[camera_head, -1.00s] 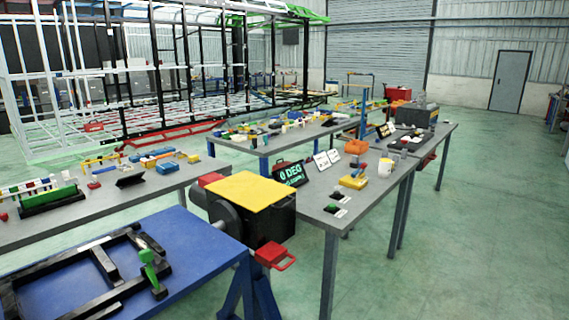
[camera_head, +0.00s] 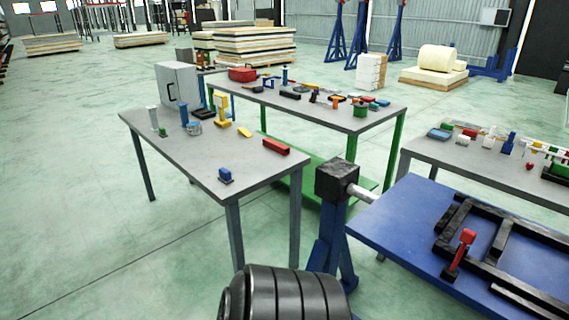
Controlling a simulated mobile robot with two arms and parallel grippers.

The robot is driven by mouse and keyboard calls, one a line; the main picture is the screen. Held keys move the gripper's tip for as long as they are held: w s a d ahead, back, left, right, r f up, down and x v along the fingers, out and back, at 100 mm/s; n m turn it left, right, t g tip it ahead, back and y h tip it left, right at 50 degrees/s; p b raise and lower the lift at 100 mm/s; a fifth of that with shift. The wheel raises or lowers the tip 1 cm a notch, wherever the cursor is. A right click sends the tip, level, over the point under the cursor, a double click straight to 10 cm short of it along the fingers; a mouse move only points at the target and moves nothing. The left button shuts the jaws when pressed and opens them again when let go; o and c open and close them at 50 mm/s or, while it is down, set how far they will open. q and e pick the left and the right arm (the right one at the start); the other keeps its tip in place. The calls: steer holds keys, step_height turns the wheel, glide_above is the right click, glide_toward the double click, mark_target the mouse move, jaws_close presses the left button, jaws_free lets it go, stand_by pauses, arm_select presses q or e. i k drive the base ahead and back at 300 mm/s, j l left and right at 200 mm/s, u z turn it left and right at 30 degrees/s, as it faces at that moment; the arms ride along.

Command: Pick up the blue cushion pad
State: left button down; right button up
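I cannot tell for sure which thing is the blue cushion pad. Small blue pieces (camera_head: 376,103) lie at the right end of the green-legged table (camera_head: 330,118). A flat blue-grey piece (camera_head: 439,134) lies at the left end of the right grey table (camera_head: 455,155). Neither of my grippers is in view.
A blue fixture table (camera_head: 400,222) with black frame parts and a red clamp (camera_head: 462,248) stands at lower right. A black block on a blue stand (camera_head: 337,181) is beside it. The floor at left is open. Stacked boards (camera_head: 243,48) lie behind.

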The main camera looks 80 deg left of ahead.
mark_target(225, 175)
steer(key=u, duration=3.15)
steer(key=z, duration=2.1)
steer(key=j+u, duration=0.1)
steer(key=u, duration=2)
steer(key=i+j+z, duration=0.15)
steer(key=i+j, duration=0.25)
steer(key=i+j+z, duration=0.1)
steer(key=i+j, duration=0.25)
steer(key=i+j+z, duration=0.15)
steer(key=i+j, duration=0.2)
steer(key=j, duration=0.15)
steer(key=i+j+z, duration=0.15)
steer(key=i+j, duration=0.2)
steer(key=j, duration=0.15)
